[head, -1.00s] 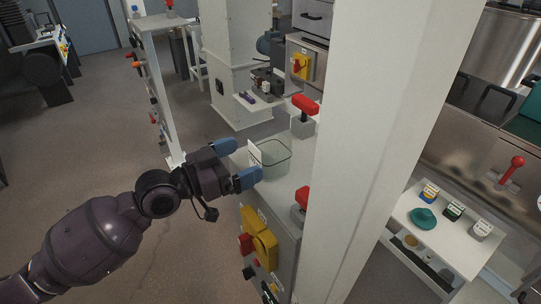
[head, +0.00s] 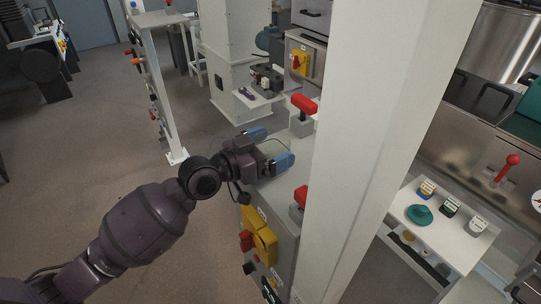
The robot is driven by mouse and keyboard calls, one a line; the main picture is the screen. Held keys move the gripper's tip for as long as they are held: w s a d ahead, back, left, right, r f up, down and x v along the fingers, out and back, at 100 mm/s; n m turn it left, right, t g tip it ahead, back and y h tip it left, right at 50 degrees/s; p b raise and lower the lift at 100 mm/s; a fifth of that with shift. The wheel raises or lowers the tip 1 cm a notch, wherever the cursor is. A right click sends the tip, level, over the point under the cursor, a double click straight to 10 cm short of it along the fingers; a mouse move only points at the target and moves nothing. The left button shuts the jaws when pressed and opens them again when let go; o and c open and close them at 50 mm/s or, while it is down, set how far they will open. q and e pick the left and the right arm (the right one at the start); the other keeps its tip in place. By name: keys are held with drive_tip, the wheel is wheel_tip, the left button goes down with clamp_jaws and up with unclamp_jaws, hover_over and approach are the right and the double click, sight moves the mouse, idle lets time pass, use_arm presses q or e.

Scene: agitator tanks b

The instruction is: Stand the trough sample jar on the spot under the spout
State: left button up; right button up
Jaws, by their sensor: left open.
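My left gripper (head: 275,146) is open over the top of the grey cabinet (head: 292,187). I cannot tell which is the trough sample jar. No spout or marked spot can be made out. My right gripper is not in view.
A thick white post (head: 375,130) stands just right of the cabinet. Red handles (head: 303,104) rise from the cabinet top. A teal object (head: 419,215) lies on the white shelf. The floor (head: 110,180) at left is open.

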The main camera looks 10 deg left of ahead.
use_arm(q)
drive_tip(key=c, duration=1)
drive_tip(key=shift+r, duration=0.1)
